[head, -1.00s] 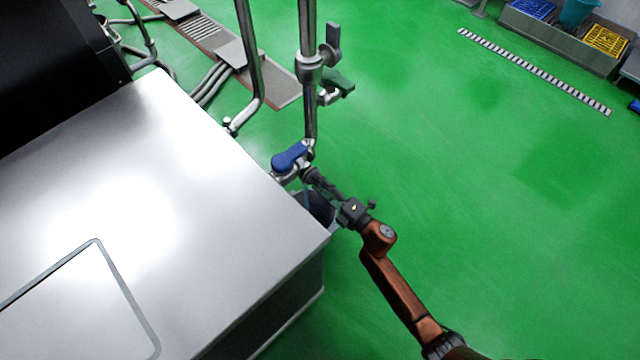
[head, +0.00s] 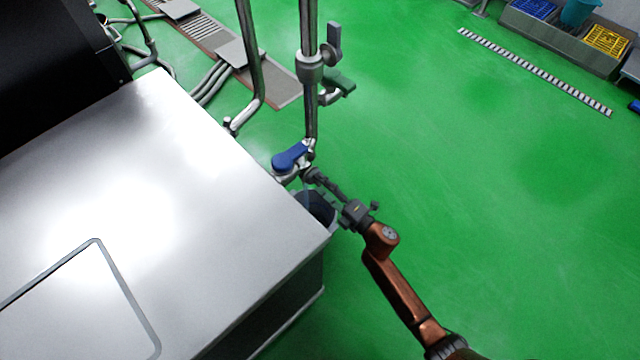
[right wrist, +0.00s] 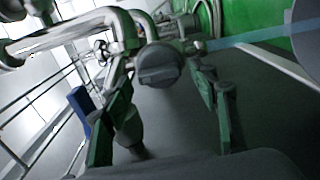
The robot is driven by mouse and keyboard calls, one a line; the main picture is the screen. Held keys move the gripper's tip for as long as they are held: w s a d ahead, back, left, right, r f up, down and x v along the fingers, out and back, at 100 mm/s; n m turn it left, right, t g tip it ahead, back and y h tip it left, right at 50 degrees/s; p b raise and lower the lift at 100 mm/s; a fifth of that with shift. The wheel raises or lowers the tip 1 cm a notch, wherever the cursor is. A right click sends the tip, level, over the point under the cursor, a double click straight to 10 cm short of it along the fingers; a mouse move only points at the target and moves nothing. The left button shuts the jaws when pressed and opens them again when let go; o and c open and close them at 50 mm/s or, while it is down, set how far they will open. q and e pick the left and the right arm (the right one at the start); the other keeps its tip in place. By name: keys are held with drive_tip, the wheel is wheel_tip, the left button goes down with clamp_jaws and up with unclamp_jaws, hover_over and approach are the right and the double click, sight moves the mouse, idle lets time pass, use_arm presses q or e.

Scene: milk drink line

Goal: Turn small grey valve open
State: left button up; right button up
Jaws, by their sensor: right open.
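A small grey valve knob (right wrist: 158,66) shows in the right wrist view on a metal pipe fitting, between the fingers of my right gripper (right wrist: 160,82). The fingers are apart, and I see no clear contact with the knob. In the head view my right gripper (head: 315,177) is at the foot of the vertical pipe, just below the blue valve handle (head: 290,158). The small knob is not clearly visible there. A grey lever (head: 333,42) stands higher on the same pipe. My left gripper is not in view.
A shiny metal cabinet (head: 130,190) stands left of the pipe, close to my right gripper. A dark bucket-like container (head: 316,207) is under the gripper. Green floor (head: 480,220) is free on the right.

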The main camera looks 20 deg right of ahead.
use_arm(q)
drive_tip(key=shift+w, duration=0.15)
use_arm(e)
drive_tip(key=v, duration=1.1)
drive_tip(key=shift+s, duration=0.1)
